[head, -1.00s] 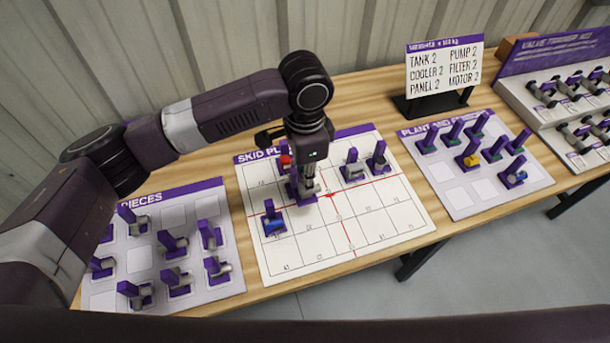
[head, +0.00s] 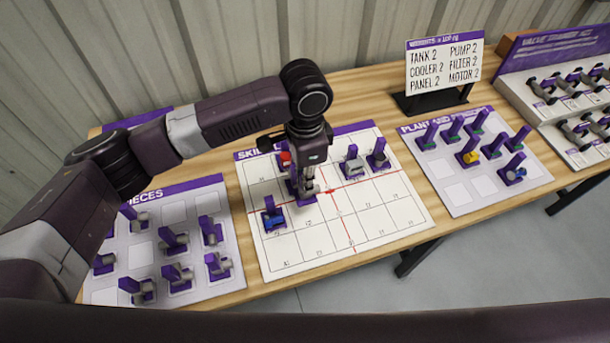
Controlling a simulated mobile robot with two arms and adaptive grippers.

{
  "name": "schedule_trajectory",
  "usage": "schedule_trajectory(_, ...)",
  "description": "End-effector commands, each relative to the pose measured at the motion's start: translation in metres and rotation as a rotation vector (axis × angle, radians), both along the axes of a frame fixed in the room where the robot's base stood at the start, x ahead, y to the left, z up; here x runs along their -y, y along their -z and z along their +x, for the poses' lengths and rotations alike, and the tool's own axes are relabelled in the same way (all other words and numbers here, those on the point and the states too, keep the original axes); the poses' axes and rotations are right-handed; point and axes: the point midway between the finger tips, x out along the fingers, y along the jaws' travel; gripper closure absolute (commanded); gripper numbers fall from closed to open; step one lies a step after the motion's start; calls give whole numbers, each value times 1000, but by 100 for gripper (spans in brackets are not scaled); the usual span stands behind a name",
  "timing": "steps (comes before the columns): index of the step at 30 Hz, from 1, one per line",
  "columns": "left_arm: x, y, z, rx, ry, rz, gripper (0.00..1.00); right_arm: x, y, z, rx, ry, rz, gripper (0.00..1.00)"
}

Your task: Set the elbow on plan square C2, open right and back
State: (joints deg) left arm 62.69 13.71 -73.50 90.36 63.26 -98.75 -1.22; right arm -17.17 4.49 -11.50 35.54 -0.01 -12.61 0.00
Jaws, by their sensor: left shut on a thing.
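My left gripper (head: 303,180) points down over the skid plan board (head: 280,262), left of its middle. It is shut on a purple and grey piece, the elbow (head: 301,199), which is partly hidden by the fingers. The elbow is at or just above the board; I cannot tell whether it touches. The grid labels under it are hidden or too small to read, so I cannot tell which square it is over. My right gripper is not in view.
On the plan board, a blue piece (head: 273,219) stands front-left, a red one (head: 284,158) behind the gripper, and grey ones (head: 352,166) (head: 379,160) at back right. The pieces board (head: 207,290) is left, the plant board (head: 460,202) right. The front squares are clear.

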Motion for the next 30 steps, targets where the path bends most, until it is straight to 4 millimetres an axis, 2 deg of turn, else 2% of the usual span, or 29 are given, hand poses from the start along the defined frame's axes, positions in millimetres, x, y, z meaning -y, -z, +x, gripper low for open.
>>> schedule_trajectory(19,0,33,0,-1,1,0,100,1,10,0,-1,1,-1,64)
schedule_trajectory(30,0,35,0,0,1,-1,100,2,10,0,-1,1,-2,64)
